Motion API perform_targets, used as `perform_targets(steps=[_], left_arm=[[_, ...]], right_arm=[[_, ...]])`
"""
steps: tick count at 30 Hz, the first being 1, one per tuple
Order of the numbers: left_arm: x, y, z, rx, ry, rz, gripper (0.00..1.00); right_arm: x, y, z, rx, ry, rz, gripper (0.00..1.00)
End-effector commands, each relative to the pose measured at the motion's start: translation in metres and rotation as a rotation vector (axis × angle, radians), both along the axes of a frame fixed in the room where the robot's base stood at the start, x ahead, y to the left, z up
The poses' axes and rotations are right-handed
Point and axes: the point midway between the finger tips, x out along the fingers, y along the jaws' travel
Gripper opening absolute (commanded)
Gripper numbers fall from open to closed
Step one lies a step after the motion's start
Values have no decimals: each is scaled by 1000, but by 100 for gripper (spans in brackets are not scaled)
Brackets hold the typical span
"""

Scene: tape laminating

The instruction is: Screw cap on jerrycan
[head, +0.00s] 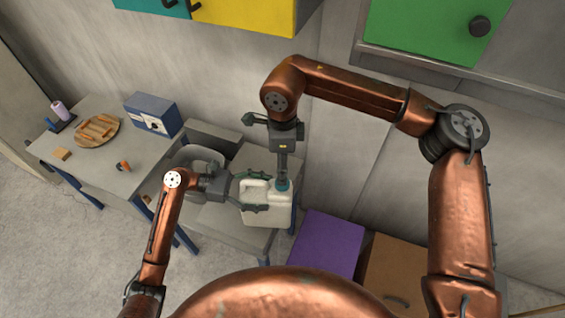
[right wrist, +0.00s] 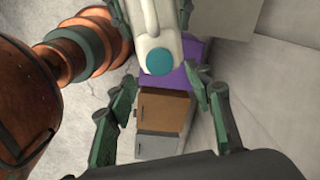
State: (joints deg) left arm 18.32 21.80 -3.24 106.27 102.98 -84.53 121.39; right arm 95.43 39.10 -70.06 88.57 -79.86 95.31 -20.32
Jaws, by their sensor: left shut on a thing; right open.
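A white jerrycan (head: 260,218) stands on a grey table in the head view. A teal cap (head: 283,184) sits at its mouth on the right side of its top; how tightly it is seated I cannot tell. My left gripper (head: 252,189) is shut on the jerrycan from the left. My right gripper (head: 283,174) points down just above the cap and partly hides it. In the right wrist view, the teal cap (right wrist: 159,61) shows at the end of the jerrycan (right wrist: 156,22). The fingers of my right gripper (right wrist: 162,88) are spread wide, apart from the cap.
A side table (head: 85,170) holds a plate with bars (head: 97,131), a blue box (head: 152,115) and a purple spool (head: 59,108). A large grey round vessel (head: 195,157) is left of the jerrycan. Purple (head: 327,245) and brown (head: 395,267) cabinets stand right; green and yellow cabinets hang above.

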Motion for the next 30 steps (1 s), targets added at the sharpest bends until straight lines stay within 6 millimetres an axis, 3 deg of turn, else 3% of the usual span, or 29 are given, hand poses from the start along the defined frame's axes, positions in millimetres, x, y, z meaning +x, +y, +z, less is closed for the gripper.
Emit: perform_targets(steps=[12, 25, 30], left_arm=[[0, 0, 2, -4, -3, 0, 4], [0, -1, 2, -4, -3, 0, 4], [0, -1, 2, -4, -3, 0, 4]], right_arm=[[-1, 0, -59, -1, 2, -1, 47], [0, 0, -67, 0, 0, -1, 47], [0, 0, -67, 0, 0, -1, 36]])
